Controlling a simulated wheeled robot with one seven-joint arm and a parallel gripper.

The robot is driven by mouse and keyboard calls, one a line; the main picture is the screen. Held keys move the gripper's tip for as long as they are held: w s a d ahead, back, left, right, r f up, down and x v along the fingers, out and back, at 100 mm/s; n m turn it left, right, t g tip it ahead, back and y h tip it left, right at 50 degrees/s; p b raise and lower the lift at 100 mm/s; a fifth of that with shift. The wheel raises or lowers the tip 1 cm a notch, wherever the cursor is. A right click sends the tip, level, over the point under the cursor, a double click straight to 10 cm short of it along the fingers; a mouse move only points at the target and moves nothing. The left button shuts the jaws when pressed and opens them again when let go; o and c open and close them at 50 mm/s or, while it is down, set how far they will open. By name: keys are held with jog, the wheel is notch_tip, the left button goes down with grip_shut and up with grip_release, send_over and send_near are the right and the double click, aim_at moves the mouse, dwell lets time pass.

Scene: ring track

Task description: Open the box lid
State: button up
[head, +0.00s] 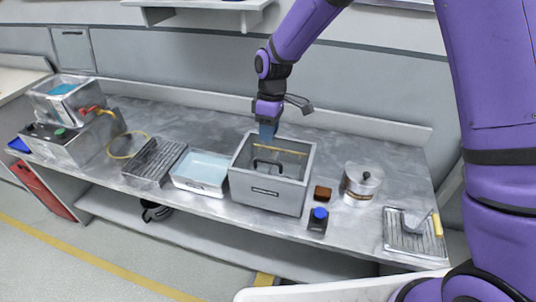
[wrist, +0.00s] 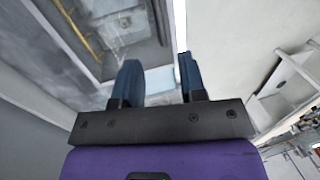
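The grey box (head: 268,194) stands near the middle of the metal counter, with a dark label on its front. Its top shows a grey rim around a recessed area with a black handle (head: 268,163) and a yellow strip (head: 281,151). I cannot tell whether a clear lid covers this area. My gripper (head: 267,133) points down at the box's back rim; contact is unclear. In the wrist view, the blue fingers of my gripper (wrist: 158,78) are apart with nothing visible between them. The box (wrist: 113,66) and its yellow strip (wrist: 77,27) lie at upper left.
A white tray of pale blue liquid (head: 203,168) and a dark rack (head: 155,160) stand left of the box. A brown block (head: 322,193), a blue-topped black jar (head: 318,219) and a metal pot (head: 360,185) stand to its right. The counter behind is mostly clear.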

jog(key=f, duration=0.2)
jog(key=s+f, duration=0.1)
jog(key=f, duration=0.5)
jog(key=shift+s+a, duration=0.25)
jog(key=shift+s, duration=0.05)
jog(key=shift+c, duration=0.2)
grip_shut()
